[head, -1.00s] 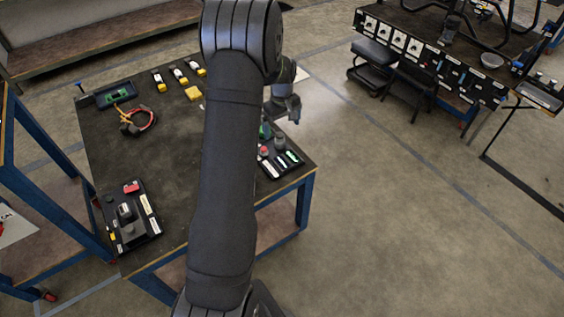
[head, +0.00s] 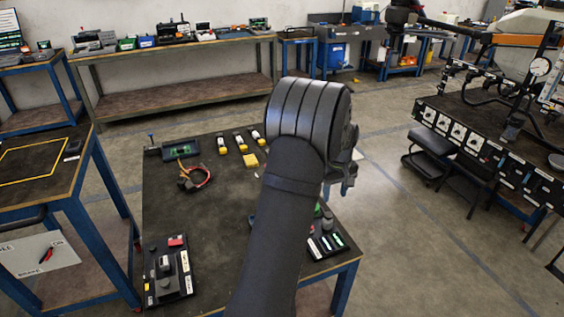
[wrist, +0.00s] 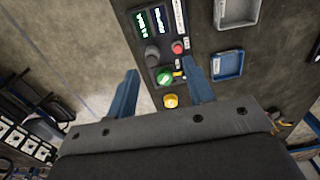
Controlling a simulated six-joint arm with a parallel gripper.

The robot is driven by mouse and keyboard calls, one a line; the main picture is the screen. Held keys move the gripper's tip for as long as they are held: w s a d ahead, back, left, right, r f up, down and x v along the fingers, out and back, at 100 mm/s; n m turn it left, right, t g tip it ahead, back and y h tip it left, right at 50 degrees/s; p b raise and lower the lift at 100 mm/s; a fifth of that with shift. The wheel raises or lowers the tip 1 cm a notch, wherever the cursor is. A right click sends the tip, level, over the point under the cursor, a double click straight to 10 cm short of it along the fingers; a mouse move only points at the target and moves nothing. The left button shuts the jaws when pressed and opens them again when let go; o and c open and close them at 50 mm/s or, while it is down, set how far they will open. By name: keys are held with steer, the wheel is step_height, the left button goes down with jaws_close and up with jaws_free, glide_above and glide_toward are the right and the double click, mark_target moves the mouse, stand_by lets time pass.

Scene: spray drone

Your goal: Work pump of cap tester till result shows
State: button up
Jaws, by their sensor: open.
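A black tester panel (wrist: 172,40) with two lit displays lies on the table in the wrist view; I cannot read whether it is the cap tester. It carries a grey knob (wrist: 152,55), a red button (wrist: 178,47) and a green knob (wrist: 164,77). A yellow round part (wrist: 170,100) sits nearer to me. My gripper (wrist: 161,80) is open, and the green knob shows between its spread fingertips; I see no contact. In the head view the panel (head: 326,243) is at the table's right edge, partly covered by my arm.
Another black panel (head: 168,270) with a red part is at the table's front left. The table middle is clear.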

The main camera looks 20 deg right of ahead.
steer(key=shift+a+f, duration=0.15)
steer(key=shift+f, duration=0.2)
steer(key=c, duration=0.7)
steer(key=t, duration=0.1)
steer(key=f+t+y, duration=0.1)
steer(key=f, duration=0.1)
steer(key=shift+w+a+f+n+t+y, duration=0.2)
steer(key=shift+w+a+n+t+y, duration=0.05)
steer(key=shift+a+n+t+y, duration=0.15)
jaws_close()
steer(key=s+d+f+t+h, duration=0.1)
steer(key=d+f+t, duration=0.2)
steer(key=d+t, duration=0.2)
steer(key=shift+s+d+m+t+h, duration=0.25)
steer(key=shift+s+m+t+h, duration=0.15)
steer(key=shift+t, duration=0.2)
steer(key=shift+w+f, duration=0.1)
